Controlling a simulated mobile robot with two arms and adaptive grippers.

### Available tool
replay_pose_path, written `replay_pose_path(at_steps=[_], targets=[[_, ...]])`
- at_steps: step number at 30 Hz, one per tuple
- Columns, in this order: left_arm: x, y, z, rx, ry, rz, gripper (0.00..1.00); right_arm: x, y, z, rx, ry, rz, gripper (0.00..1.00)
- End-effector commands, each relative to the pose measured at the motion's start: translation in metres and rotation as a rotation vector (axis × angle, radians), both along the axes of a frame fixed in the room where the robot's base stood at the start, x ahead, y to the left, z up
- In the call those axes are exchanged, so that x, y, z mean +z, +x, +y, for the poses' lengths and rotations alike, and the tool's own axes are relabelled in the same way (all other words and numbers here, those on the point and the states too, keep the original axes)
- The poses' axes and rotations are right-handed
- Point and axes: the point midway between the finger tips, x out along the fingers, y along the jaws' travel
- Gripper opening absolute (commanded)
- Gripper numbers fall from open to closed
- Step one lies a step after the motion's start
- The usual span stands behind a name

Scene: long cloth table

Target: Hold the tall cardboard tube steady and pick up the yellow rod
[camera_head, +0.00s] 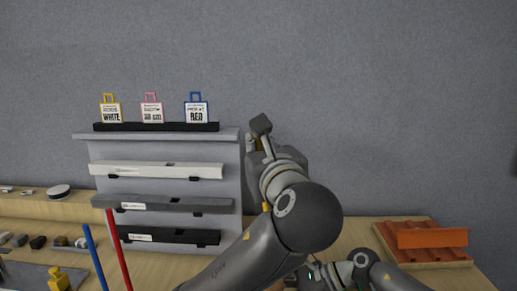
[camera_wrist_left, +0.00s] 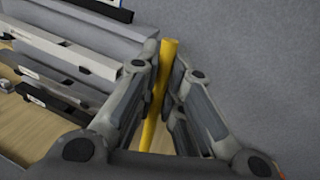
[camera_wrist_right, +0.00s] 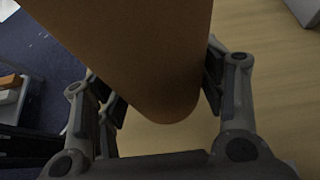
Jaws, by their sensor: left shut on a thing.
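The yellow rod (camera_wrist_left: 158,95) stands slightly tilted between the two fingers of my left gripper (camera_wrist_left: 160,80) in the left wrist view. My left gripper is shut on it, with its top end showing just above the fingertips. In the head view my left gripper (camera_head: 260,132) is raised in front of the wall, right of the shelf unit. The large brown cardboard tube (camera_wrist_right: 140,60) lies between the fingers of my right gripper (camera_wrist_right: 160,90) in the right wrist view. The fingers flank it closely; whether they press on it is unclear. The tube cannot be made out in the head view.
A shelf unit (camera_head: 216,140) with long boxes and three labelled tags stands at the back left. A blue rod (camera_head: 95,255) and a red rod (camera_head: 118,250) stand at the front left, near a yellow weight (camera_head: 58,280).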

Motion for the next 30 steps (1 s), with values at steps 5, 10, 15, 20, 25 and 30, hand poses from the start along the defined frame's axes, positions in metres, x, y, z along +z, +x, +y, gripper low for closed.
replay_pose_path(at_steps=[5, 10, 15, 20, 25, 30], targets=[[0.0, 0.0, 0.0, 0.0, 0.0, 0.0, 0.0, 0.0, 0.0, 0.0, 0.0, 0.0, 0.0, 0.87], [0.0, 0.0, 0.0, 0.0, 0.0, 0.0, 0.0, 0.0, 0.0, 0.0, 0.0, 0.0, 0.0, 0.87], [0.0, 0.0, 0.0, 0.0, 0.0, 0.0, 0.0, 0.001, 0.0, -0.001, -0.001, 0.0, 0.0, 0.87], [0.0, 0.0, 0.0, 0.0, 0.0, 0.0, 0.0, 0.008, 0.001, -0.017, -0.003, -0.002, -0.001, 0.87], [0.0, 0.0, 0.0, 0.0, 0.0, 0.0, 0.0, 0.025, 0.001, -0.048, -0.004, -0.002, -0.001, 0.87], [0.0, 0.0, 0.0, 0.0, 0.0, 0.0, 0.0, 0.042, 0.001, -0.079, -0.004, -0.001, -0.002, 0.87]])
